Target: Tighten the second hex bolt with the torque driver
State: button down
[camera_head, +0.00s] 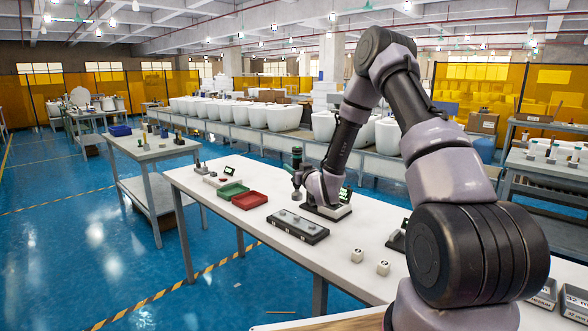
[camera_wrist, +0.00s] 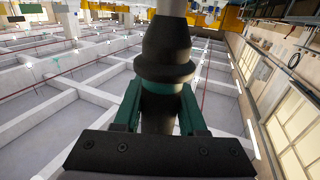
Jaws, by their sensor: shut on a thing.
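My gripper (camera_wrist: 160,108) is shut around the torque driver (camera_wrist: 166,45), a dark stepped body with a teal band, gripped between two green fingers. In the head view the driver (camera_head: 296,158) stands roughly upright at the end of my arm, black and green, with a small grey end below. A dark bolt plate (camera_head: 312,237) lies on the white table in front of it, with several small grey bolt heads in a row. The driver's lower end appears apart from the plate, behind its far-left part. Which bolt is the second, I cannot tell.
A green tray (camera_head: 233,190) and a red tray (camera_head: 249,201) lie left of the plate. A device with a green display (camera_head: 344,196) stands behind my wrist. Small white cubes (camera_head: 357,255) sit to the right.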

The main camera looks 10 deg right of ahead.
jog(key=shift+s+a, duration=0.1)
dwell(0.3)
notch_tip(320, 180, down, 6)
jog(key=shift+r, duration=0.1)
dwell(0.5)
jog(key=shift+f, duration=1.5)
dwell(1.6)
jog(key=shift+r, duration=0.15)
dwell(1.6)
jog(key=shift+r, duration=2.55)
